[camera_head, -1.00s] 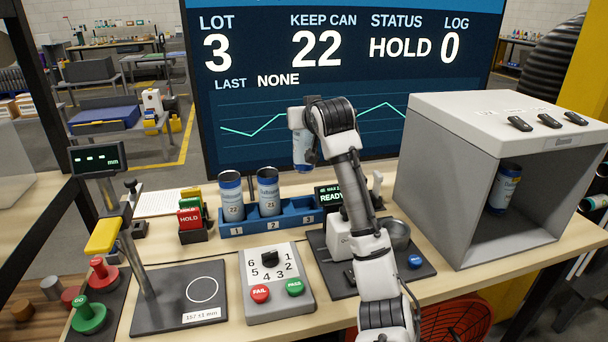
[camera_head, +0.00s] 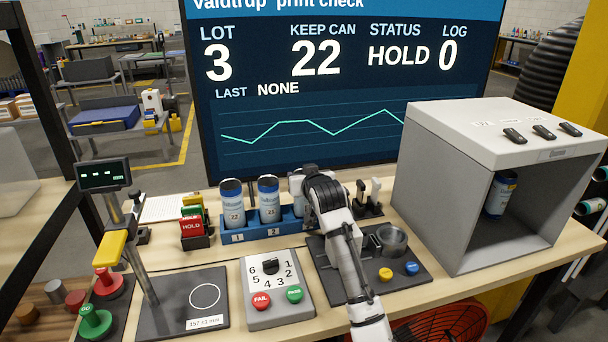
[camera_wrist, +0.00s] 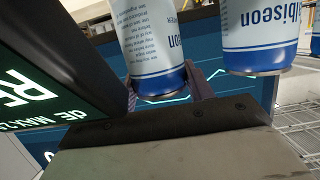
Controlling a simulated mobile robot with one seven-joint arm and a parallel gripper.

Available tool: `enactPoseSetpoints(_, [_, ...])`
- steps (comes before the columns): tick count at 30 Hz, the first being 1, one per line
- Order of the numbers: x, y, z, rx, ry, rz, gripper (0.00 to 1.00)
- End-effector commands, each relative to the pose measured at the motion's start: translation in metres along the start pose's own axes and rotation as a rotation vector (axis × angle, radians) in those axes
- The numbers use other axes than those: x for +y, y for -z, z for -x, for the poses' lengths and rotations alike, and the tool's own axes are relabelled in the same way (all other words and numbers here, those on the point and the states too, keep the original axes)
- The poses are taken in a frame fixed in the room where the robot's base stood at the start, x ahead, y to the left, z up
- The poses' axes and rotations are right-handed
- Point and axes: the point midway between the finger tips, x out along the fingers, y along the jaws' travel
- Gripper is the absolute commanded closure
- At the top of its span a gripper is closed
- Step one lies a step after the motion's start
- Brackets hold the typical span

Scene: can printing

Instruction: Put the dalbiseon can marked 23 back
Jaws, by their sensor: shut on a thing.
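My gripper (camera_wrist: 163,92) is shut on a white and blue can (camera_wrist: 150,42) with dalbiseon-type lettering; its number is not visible. In the head view this can (camera_head: 296,184) is upright at the right end of the blue rack (camera_head: 250,231), at slot 3, mostly behind my arm. I cannot tell whether it touches the slot floor. Two similar cans stand in slot 1 (camera_head: 232,203) and slot 2 (camera_head: 269,199); their small numbers are hard to read. One neighbouring can (camera_wrist: 257,38) shows right of the held one in the wrist view.
A grey booth (camera_head: 450,200) at right holds another can (camera_head: 501,194). The button box (camera_head: 277,284) and the gauge stand (camera_head: 182,300) are in front of the rack. A dark plate with a round cup (camera_head: 391,239) is at right. The READY display (camera_wrist: 50,85) is close beside my gripper.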

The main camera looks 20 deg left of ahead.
Motion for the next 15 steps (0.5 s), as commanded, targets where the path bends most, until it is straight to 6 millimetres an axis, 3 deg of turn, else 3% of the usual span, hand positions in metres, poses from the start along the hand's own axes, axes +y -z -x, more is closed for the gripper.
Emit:
enactPoseSetpoints(2, [0.0001,0.0005,0.0001,0.001,0.000,0.000,0.84])
enactPoseSetpoints(3, [0.0002,0.0006,0.0001,0.001,0.000,0.000,0.43])
enactPoseSetpoints(6, [0.0002,0.0007,0.0001,0.001,0.000,0.000,0.30])
enactPoseSetpoints(7, [0.0002,0.0007,0.0001,0.001,0.000,0.000,0.27])
enactPoseSetpoints(15, [0.0003,0.0008,0.0006,0.001,0.000,0.000,0.27])
